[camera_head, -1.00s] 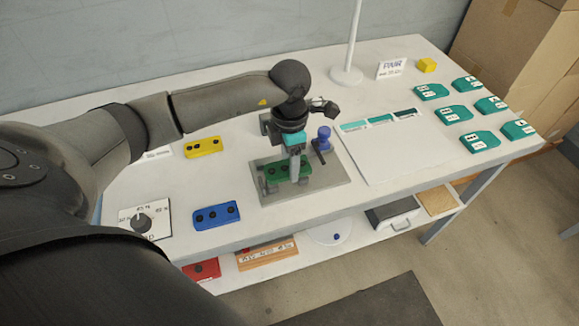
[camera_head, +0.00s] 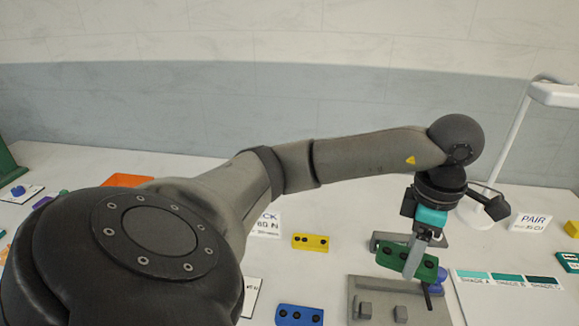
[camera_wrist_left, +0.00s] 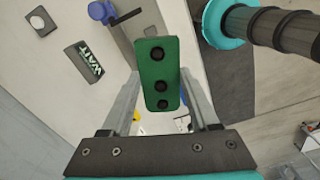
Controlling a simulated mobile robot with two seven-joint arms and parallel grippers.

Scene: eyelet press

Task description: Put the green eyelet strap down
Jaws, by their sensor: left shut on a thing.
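The green eyelet strap (camera_head: 394,254) is a flat green bar with dark eyelets. My left gripper (camera_head: 416,252) is shut on it and holds it above the grey press plate (camera_head: 372,289), tilted a little. In the left wrist view the strap (camera_wrist_left: 159,72) shows its row of three dark eyelets between the two fingers (camera_wrist_left: 160,98). The plate carries small grey blocks below the strap. My right gripper is not in view.
A yellow strap (camera_head: 311,242) and a blue strap (camera_head: 299,315) lie on the white table left of the plate. A blue knob (camera_head: 438,274) stands close behind the strap. Teal shade swatches (camera_head: 507,280), a lamp (camera_head: 500,157) and a PAIR sign (camera_head: 530,222) are to the right.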

